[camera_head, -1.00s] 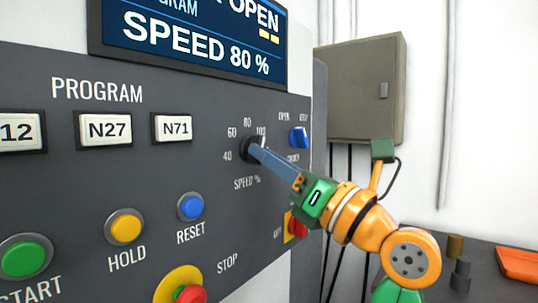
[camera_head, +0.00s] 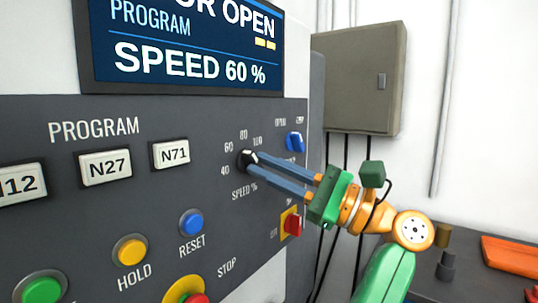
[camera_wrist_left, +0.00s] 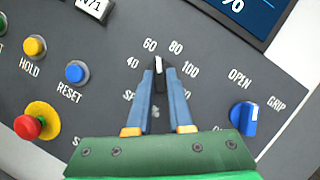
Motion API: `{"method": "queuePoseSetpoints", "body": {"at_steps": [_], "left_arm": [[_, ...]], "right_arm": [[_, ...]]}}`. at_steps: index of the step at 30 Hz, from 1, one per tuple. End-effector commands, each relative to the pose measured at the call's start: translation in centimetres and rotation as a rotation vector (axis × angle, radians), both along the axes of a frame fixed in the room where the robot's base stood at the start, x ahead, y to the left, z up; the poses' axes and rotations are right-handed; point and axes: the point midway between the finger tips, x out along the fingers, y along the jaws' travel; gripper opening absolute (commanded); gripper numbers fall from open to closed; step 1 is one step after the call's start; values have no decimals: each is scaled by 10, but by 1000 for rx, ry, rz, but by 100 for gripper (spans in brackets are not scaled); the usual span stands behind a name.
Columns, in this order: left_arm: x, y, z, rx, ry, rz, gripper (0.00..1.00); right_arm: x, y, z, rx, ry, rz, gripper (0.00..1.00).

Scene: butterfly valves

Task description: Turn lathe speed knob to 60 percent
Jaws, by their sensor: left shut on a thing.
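The display (camera_head: 190,50) reads SPEED 60 %. My right gripper is in neither view.
Several program buttons and the yellow hold button (camera_head: 131,251) lie to the left. A grey wall box (camera_head: 362,80) hangs behind.

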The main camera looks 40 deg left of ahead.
Motion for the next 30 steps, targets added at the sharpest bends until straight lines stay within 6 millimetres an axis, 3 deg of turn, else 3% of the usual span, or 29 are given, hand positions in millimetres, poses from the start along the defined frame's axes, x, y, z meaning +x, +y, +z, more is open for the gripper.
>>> {"method": "queuePoseSetpoints", "body": {"at_steps": [1,10,30], "left_arm": [[1,0,7,7,-26,-2,0],[2,0,5,23,-180,-4,0],[2,0,3,30,-242,-4,0]], "right_arm": [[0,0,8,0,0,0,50],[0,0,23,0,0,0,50],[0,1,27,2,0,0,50]]}}
